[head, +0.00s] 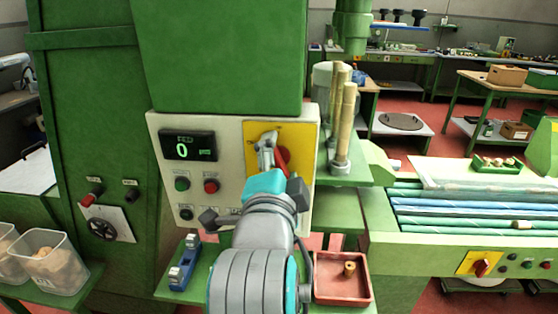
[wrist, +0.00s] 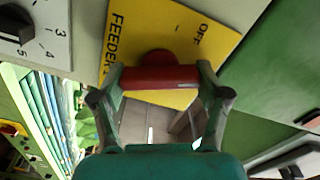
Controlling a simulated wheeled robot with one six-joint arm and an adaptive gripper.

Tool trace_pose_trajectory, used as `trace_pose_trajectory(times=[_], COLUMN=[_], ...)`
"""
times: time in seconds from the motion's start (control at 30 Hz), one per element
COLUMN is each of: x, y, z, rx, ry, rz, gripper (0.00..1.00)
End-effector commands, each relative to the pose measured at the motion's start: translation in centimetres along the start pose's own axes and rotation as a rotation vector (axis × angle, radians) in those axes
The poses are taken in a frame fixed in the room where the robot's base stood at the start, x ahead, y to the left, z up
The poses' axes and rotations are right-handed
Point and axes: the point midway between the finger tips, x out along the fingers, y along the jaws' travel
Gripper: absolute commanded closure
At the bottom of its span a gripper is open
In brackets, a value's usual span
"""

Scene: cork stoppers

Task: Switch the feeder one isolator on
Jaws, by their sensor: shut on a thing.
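The feeder isolator is a red rotary handle (wrist: 160,78) on a yellow plate (wrist: 215,45) marked "FEEDER" and "OFF". In the wrist view the handle's bar lies across the picture between my two fingers. My gripper (wrist: 161,82) is shut on it, one finger at each end of the bar. In the head view the yellow plate (head: 302,133) is at the upper right of the pale control panel, and the red handle (head: 284,158) shows partly behind my gripper (head: 266,143). The ON mark is hidden, and I cannot tell which mark the handle points at.
The panel holds a display (head: 188,146) reading 0, a green button (head: 182,184) and a red button (head: 211,186). A shelf below carries a blue device (head: 184,264) and a red tray (head: 343,290) with a cork. Upright cork-filled tubes (head: 346,125) stand close at right.

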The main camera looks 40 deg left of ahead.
Motion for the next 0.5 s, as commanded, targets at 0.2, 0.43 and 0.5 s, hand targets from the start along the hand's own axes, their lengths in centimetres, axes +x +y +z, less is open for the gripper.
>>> trace_pose_trajectory(times=[0.2,0.43,0.5], x=[0.03,0.03,0.03], y=[0.07,0.13,0.14], z=[-0.03,-0.02,-0.01], rx=[0.182,0.325,0.355], ry=[0.001,0.001,0.001], rz=[0.000,0.000,0.000], gripper=[0.60,0.60,0.60])
